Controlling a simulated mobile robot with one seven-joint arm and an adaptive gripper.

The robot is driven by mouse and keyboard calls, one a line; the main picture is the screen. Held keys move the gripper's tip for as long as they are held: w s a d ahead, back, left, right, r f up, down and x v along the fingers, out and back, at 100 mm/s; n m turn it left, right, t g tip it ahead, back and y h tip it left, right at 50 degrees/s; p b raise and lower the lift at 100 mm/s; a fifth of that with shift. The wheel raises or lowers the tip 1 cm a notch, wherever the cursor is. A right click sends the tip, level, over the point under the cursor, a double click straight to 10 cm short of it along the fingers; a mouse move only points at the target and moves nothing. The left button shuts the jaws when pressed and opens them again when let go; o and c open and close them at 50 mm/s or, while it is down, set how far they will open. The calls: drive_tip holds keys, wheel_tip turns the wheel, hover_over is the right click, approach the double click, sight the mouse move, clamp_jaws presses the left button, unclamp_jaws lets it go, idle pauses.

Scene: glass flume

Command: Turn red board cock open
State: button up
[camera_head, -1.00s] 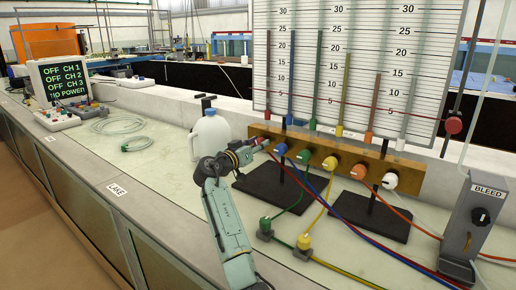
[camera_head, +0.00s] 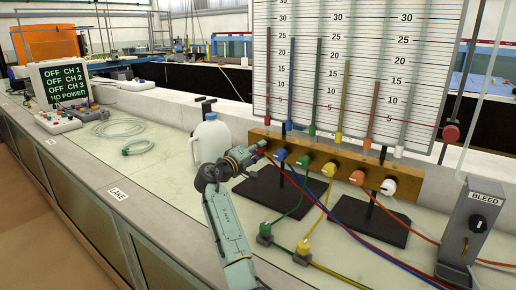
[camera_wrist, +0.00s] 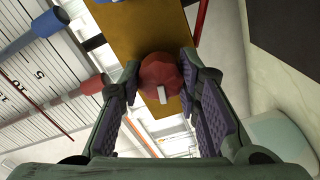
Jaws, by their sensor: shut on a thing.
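The red board cock (camera_wrist: 160,76) is a faceted red knob with a white pointer bar, on the brass-coloured board (camera_wrist: 150,30). In the wrist view, the bar points down the picture. My gripper (camera_wrist: 161,72) is shut on the knob, with one finger on each side. In the head view, my gripper (camera_head: 258,150) reaches the left end of the board (camera_head: 322,161) and hides most of the red cock. The blue cock (camera_head: 281,155) is just right of it.
Green (camera_head: 304,161), yellow (camera_head: 331,169), orange (camera_head: 357,178) and white (camera_head: 388,187) cocks continue along the board. A white jug (camera_head: 211,140) stands behind my arm. Coloured hoses run down to the bench. A bleed valve box (camera_head: 470,225) stands right.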

drive_tip(key=shift+r+n+p, duration=0.1)
drive_tip(key=shift+n+p, duration=0.35)
drive_tip(key=shift+n, duration=0.65)
drive_tip(key=o, duration=1.1)
drive_tip(key=shift+o, duration=0.2)
drive_tip(key=v, duration=1.2)
